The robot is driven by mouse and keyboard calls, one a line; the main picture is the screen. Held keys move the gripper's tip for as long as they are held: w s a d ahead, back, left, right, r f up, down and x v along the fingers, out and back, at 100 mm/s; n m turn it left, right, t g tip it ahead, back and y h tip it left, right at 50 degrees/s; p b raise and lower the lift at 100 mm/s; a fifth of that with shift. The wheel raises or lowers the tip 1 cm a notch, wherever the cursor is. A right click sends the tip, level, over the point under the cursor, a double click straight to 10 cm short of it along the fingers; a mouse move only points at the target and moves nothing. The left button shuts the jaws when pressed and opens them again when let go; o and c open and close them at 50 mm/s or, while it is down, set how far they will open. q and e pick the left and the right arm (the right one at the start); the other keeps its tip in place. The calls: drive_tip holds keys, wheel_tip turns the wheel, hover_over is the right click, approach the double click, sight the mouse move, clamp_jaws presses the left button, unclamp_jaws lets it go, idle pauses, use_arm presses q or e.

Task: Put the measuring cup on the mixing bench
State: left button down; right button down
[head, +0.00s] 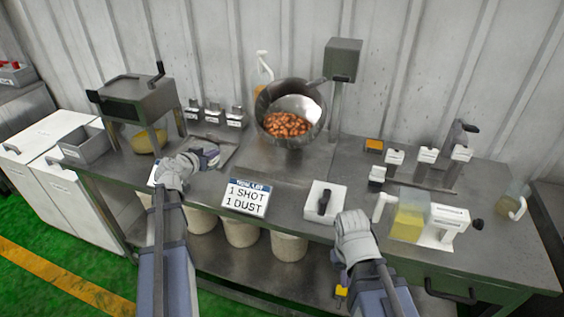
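A clear container with yellow contents (408,222) and a white handle on its left stands on the right part of the bench (330,175); it may be the measuring cup, but I cannot tell. My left gripper (178,168), a pale gloved hand, is at the bench's front edge on the left. A grey-blue object (207,156) lies just beyond it. My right gripper (352,235) is at the front edge, right of a white box with a dark handle (323,202) and left of the clear container. Neither hand clearly shows its fingers or a held thing.
A tilted drum (268,108) with brown pieces stands at the back centre. Several white-topped dispensers (427,155) stand at the right; a grey machine (137,100) stands left. Bare bench lies in front of the drum.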

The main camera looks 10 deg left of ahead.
use_arm(q)
drive_tip(key=shift+w+a, duration=0.1)
wheel_tip(320, 180, down, 10)
drive_tip(key=b, duration=1)
drive_tip(key=shift+f, duration=0.15)
drive_tip(key=c, duration=1.1)
unclamp_jaws()
